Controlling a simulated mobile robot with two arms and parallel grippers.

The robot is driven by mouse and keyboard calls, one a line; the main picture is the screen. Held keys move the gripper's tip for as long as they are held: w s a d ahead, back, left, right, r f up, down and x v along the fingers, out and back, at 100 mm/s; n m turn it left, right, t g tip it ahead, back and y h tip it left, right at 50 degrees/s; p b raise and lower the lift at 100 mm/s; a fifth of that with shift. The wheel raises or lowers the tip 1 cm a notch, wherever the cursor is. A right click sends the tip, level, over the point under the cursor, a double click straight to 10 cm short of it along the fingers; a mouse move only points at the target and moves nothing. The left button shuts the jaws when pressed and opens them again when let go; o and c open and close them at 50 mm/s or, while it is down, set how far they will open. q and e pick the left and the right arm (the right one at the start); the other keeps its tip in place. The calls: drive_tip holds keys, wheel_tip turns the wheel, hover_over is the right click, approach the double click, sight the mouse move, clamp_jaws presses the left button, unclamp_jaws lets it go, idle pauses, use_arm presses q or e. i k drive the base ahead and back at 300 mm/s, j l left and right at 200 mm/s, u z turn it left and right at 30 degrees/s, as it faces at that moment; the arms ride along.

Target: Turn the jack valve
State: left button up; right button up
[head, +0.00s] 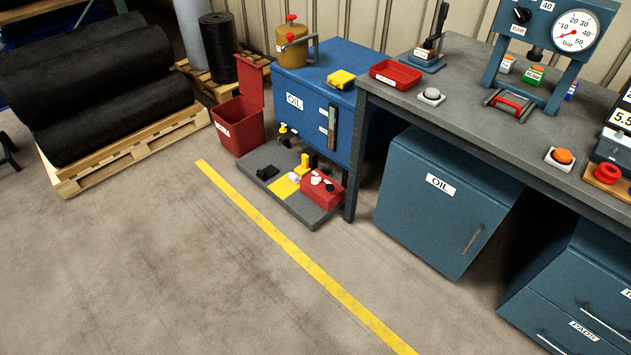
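A red unit (320,195) that looks like the jack sits low on the front right of a dark grey base plate (258,183) on the floor. A small white knob (316,179) and a small black knob (330,187) are on its top. Another white round part (293,177) is beside it, near a yellow bracket (303,163). Which of these is the jack valve is too small to tell. Neither of my grippers is in view.
The workbench (465,100), with a gauge press (550,50), is at right. The floor in front is clear, crossed by a yellow line (290,248).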

sight(314, 180)
drive_tip(key=i+z, duration=0.1)
drive_tip(key=z, duration=0.65)
drive_tip(key=i+j+z, duration=0.3)
drive_tip(key=j+z, duration=0.25)
drive_tip(key=j, duration=0.2)
drive_tip(key=i+j+z, duration=0.15)
drive_tip(key=j+z, duration=0.15)
drive_tip(key=j, duration=0.2)
drive_tip(key=i+j+z, duration=0.1)
drive_tip(key=j+z, duration=0.15)
drive_tip(key=j, duration=0.2)
